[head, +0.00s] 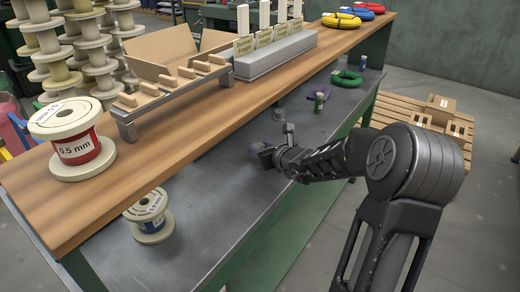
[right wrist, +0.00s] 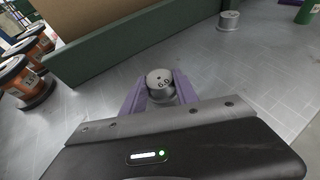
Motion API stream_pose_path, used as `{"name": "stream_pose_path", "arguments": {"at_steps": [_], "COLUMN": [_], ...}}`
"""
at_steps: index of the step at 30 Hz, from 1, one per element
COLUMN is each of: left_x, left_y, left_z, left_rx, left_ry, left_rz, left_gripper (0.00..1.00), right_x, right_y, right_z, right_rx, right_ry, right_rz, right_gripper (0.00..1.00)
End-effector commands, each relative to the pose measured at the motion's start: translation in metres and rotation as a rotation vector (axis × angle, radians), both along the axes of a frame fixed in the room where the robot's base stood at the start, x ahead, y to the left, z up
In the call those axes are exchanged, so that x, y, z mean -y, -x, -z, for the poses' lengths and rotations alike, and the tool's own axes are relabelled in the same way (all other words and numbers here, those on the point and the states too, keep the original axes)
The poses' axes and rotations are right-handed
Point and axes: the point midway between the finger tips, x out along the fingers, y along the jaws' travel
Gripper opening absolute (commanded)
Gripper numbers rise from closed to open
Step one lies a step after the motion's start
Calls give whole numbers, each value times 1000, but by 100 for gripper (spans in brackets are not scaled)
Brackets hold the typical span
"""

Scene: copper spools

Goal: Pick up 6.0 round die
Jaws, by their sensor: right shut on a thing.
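The 6.0 round die (right wrist: 160,84) is a small grey metal cylinder marked "6.0" on top. In the right wrist view it sits between the purple fingers of my right gripper (right wrist: 160,92), which is shut on it. The die looks upright and at or near the grey metal surface; I cannot tell whether it touches it. In the head view my right gripper (head: 264,156) is low over the grey lower shelf, and the die is not clearly visible there. My left gripper is not in view.
Another grey cylinder (right wrist: 228,20) stands farther back in the right wrist view, near a green container (right wrist: 305,12). Orange spools (right wrist: 15,75) stand at left beside a green board (right wrist: 130,45). In the head view, a wire spool (head: 150,215) stands on the grey shelf (head: 215,185).

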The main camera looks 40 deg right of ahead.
Motion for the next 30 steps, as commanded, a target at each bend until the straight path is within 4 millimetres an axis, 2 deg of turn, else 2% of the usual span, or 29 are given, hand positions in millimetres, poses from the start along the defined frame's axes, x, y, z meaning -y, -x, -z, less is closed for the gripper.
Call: {"name": "stream_pose_path", "arguments": {"at_steps": [8, 12, 15, 30], "left_x": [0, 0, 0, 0], "left_y": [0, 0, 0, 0], "left_z": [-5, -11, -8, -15], "left_rx": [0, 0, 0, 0], "left_ry": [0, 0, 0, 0], "left_rz": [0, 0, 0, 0], "left_gripper": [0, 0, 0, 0], "right_x": [0, 0, -3, -25], "right_y": [-1, -1, 21, 140], "right_z": [-20, -41, -36, -37], "right_rx": [4, 4, 1, 3], "right_ry": [5, 5, 4, 3], "right_rz": [-2, -2, 2, 1], "right_gripper": [0, 0, 0, 0]}}
